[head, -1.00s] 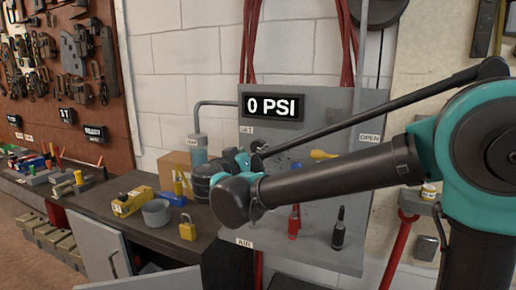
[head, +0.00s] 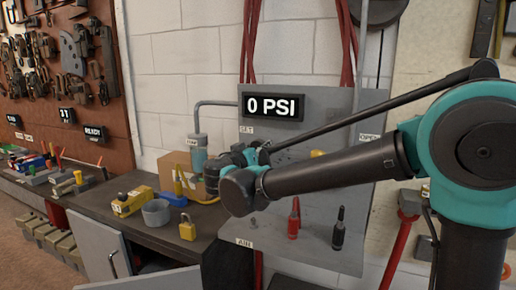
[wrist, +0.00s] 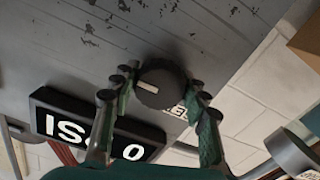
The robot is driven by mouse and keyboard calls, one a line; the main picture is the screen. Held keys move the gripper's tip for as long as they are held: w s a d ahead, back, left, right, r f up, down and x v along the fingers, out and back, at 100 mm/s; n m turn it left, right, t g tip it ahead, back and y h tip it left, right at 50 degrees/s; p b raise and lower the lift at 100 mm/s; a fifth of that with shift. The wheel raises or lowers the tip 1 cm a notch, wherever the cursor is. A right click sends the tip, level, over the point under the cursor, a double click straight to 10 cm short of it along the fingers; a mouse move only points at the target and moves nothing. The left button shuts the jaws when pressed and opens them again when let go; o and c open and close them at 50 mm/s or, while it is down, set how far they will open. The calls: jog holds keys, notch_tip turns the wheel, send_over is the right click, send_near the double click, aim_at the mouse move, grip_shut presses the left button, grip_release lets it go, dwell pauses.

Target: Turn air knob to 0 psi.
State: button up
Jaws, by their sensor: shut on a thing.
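The air knob (wrist: 162,84) is round and black with a pale pointer line, and it sits on the grey panel (head: 345,225). In the wrist view the two fingers of my gripper (wrist: 158,104) stand on either side of it, shut on it. In the head view my gripper (head: 258,153) is at the panel below the display, and my arm hides most of the knob. The black display (head: 273,105) reads 0 PSI. It also shows upside down and partly covered in the wrist view (wrist: 75,122).
Red hoses hang above the panel.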

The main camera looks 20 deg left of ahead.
jog(key=shift+c, duration=1.1)
jog(key=n, duration=0.8)
jog(key=shift+n, duration=0.3)
jog(key=n, duration=0.9)
jog(key=shift+n, duration=0.3)
